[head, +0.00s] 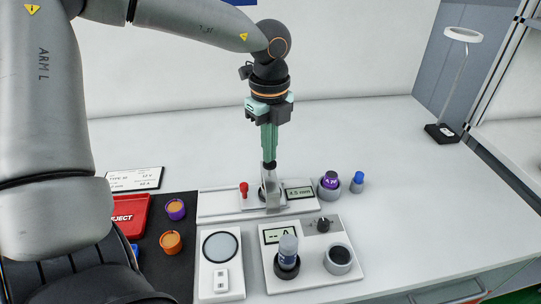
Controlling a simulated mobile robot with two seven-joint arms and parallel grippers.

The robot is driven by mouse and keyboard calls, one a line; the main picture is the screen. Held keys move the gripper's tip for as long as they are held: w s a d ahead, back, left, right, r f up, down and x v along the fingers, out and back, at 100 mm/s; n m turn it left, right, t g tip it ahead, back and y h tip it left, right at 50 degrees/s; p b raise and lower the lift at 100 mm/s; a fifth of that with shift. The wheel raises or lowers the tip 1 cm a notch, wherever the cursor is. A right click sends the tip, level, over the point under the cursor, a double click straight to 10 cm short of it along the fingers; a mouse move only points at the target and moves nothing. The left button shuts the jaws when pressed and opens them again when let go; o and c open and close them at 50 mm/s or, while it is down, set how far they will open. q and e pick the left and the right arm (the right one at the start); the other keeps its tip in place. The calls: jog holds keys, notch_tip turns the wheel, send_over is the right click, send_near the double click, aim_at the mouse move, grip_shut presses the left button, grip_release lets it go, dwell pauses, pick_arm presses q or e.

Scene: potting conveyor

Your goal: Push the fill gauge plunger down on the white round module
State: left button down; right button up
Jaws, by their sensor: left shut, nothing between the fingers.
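My left gripper (269,163) points straight down, shut and empty, at the gauge station in the middle of the table. Its fingertips are at the top of the gauge's upright metal part (271,196) and overlap it in the picture; I cannot tell whether they touch. The fill gauge has a white base (223,203), a small display (299,192) reading about 4.5 mm, and a red knob (244,188) to the left. The plunger is largely hidden behind the fingers, and I cannot make out a white round module clearly beneath it. My right gripper is out of view.
Purple (331,180) and blue (358,179) pieces stand at right. A red reject tray (129,216) lies left. The back table is clear.

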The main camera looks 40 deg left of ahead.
pick_arm(q)
jog(key=shift+r+p, duration=1.35)
jog(key=shift+r, duration=1.6)
